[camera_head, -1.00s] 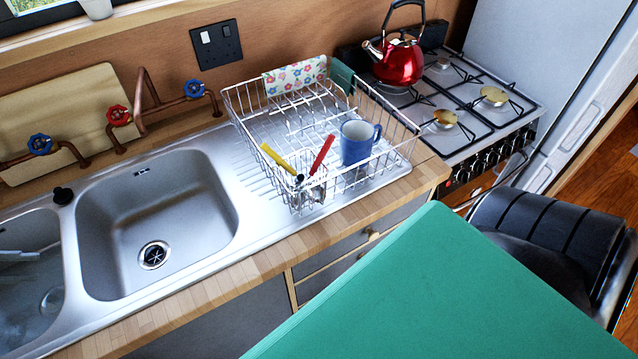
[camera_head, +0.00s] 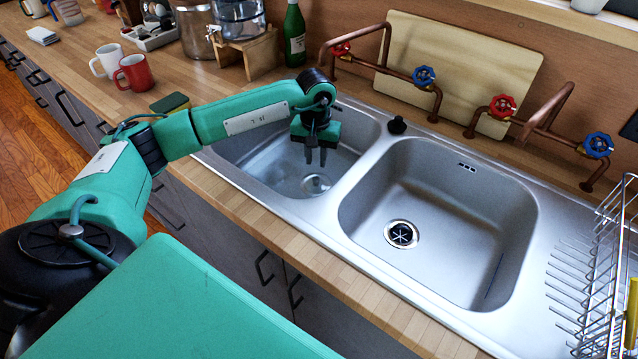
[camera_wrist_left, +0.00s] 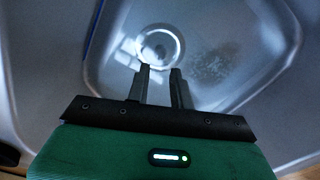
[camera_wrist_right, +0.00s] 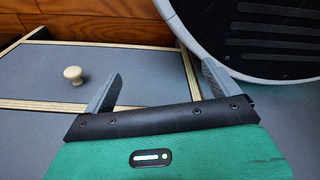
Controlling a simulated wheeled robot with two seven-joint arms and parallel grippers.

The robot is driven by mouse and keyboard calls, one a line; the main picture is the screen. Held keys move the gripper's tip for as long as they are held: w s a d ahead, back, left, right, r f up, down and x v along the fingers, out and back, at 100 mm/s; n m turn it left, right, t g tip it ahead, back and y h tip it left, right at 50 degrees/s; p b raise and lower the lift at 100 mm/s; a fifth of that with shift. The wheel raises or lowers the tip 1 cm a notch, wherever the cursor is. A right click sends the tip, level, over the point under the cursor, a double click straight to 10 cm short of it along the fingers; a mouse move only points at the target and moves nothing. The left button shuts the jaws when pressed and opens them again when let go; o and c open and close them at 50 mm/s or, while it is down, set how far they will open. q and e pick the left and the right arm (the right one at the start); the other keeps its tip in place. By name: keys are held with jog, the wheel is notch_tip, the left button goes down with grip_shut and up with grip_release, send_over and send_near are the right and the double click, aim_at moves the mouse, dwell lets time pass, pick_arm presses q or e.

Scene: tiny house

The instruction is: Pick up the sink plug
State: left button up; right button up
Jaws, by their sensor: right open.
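My right gripper (camera_wrist_right: 158,85) is wide open and empty, seen only in the right wrist view.
The right basin (camera_head: 440,190) is empty, with a drain (camera_head: 401,234). Copper pipes with red and blue taps (camera_head: 424,76) stand behind the sink. A dish rack (camera_head: 605,270) is at the right. Mugs (camera_head: 134,73) and a green bottle (camera_head: 294,35) stand at the left.

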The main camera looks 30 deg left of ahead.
aim_at(316, 178)
pick_arm(q)
notch_tip(316, 178, down, 3)
jog(key=shift+r, duration=0.15)
jog(key=shift+a+f+p, duration=0.1)
jog(key=shift+f+p, duration=0.55)
jog(key=shift+f, duration=1.95)
grip_shut()
pick_arm(e)
jog(key=shift+s+d+f, duration=0.35)
jog(key=shift+s+f, duration=0.35)
jog(key=shift+s, duration=0.2)
jog(key=shift+s+d+f, duration=0.3)
jog(key=shift+s+f, duration=0.35)
jog(key=shift+s, duration=0.2)
